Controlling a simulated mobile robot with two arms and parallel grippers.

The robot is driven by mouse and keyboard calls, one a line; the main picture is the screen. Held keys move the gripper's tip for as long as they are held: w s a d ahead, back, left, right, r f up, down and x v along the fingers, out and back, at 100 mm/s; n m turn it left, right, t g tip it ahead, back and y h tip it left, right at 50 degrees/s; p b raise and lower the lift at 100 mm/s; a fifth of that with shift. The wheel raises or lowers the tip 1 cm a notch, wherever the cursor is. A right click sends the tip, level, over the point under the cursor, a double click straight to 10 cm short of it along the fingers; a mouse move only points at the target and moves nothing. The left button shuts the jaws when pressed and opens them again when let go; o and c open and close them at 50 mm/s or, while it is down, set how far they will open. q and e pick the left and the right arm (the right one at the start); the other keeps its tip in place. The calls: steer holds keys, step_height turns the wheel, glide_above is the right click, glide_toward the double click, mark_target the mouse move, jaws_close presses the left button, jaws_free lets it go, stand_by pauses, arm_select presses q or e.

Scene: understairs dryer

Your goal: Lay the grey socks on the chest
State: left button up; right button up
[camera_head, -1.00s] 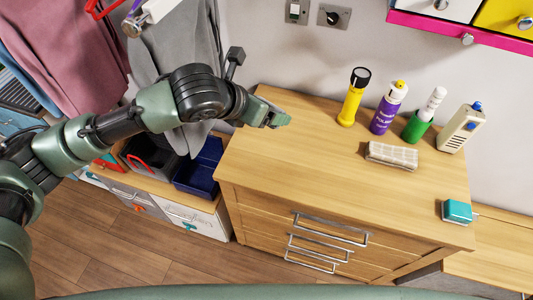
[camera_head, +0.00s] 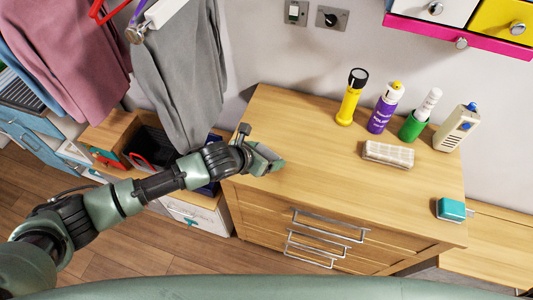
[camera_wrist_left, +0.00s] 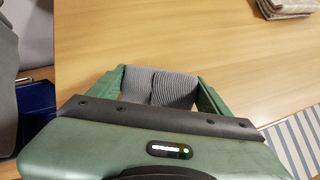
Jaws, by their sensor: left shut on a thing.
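My left gripper (camera_head: 270,158) is over the left part of the wooden chest top (camera_head: 315,170). In the left wrist view the gripper (camera_wrist_left: 160,88) is shut on the grey ribbed socks (camera_wrist_left: 158,86), which sit between its green fingers. The socks are close above or touching the chest top; I cannot tell which. In the head view the socks are hidden by the gripper or too small to make out. My right gripper is not in view.
On the chest stand a yellow torch (camera_head: 351,97), a purple can (camera_head: 384,108), a green bottle (camera_head: 418,117) and a beige device (camera_head: 456,128). A folded beige cloth (camera_head: 388,154) and a teal box (camera_head: 450,209) lie nearer. Clothes (camera_head: 180,80) hang at left. The chest's middle is clear.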

arm_select(q)
steer(key=shift+f, duration=0.4)
steer(key=o, duration=1.3)
steer(key=shift+o, duration=0.2)
steer(key=shift+r, duration=0.2)
steer(key=b+v, duration=0.1)
steer(key=v, duration=1.1)
